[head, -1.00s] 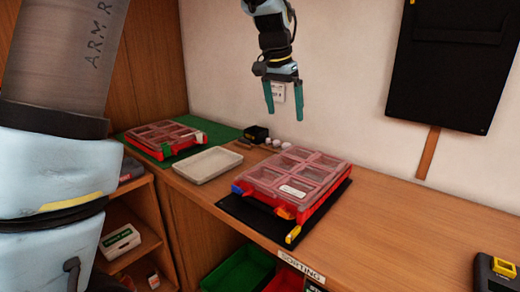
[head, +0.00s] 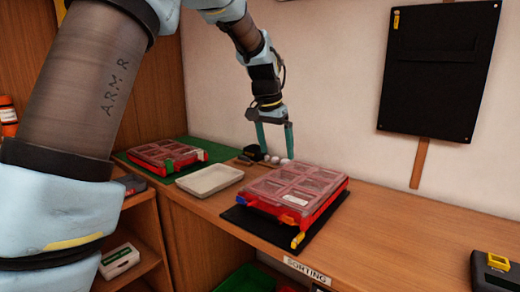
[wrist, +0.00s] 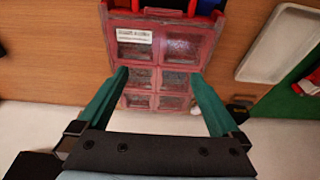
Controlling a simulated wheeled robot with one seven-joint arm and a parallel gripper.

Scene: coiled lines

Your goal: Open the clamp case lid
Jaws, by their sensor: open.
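A red case with a clear, divided lid (head: 296,184) lies shut on a black mat (head: 262,229) on the bench. It has a white label on the lid, a blue piece at its front left corner and an orange piece at the front. A second red case (head: 166,155) with a clear lid lies shut on a green mat at the back left. I cannot tell which is the clamp case. My gripper (head: 274,138) is open and empty, above the back of the nearer case. In the wrist view the labelled lid (wrist: 157,55) shows between and beyond my open fingers (wrist: 159,74).
A pale empty tray (head: 210,180) stands between the two cases. Small white round items (head: 280,160) and a dark block lie by the wall behind the nearer case. A black panel (head: 440,70) hangs on the wall.

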